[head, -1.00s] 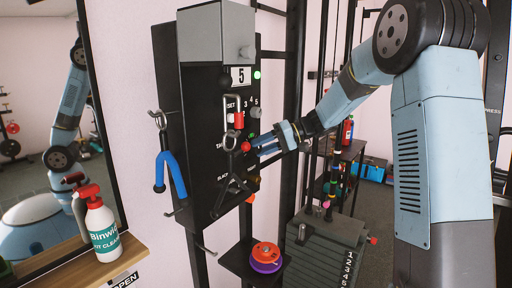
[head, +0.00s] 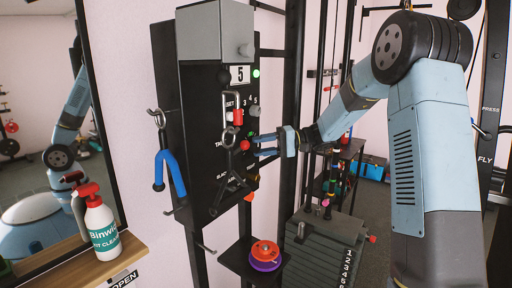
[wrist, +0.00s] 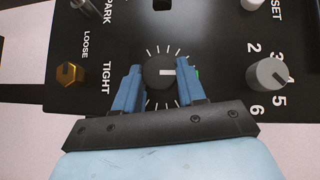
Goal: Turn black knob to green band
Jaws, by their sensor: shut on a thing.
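The black knob (wrist: 158,72) is round, with a white pointer line that points right in the wrist view. White tick marks fan out around it on the black panel (wrist: 225,50). A small piece of the green band (wrist: 197,74) shows at the right of the knob, in line with the pointer. The right finger partly hides the band. My gripper (wrist: 159,66) is shut on the knob, one finger on each side. In the head view my gripper (head: 265,145) reaches the panel's right face from the right, and the knob cannot be made out there.
A grey knob (wrist: 267,74) with numbers around it sits right of the gripper. A brass nut (wrist: 70,74) is at the left. In the head view, a blue-handled hook (head: 170,170) hangs on the panel's left, and a shelf holds orange and purple discs (head: 265,255) below.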

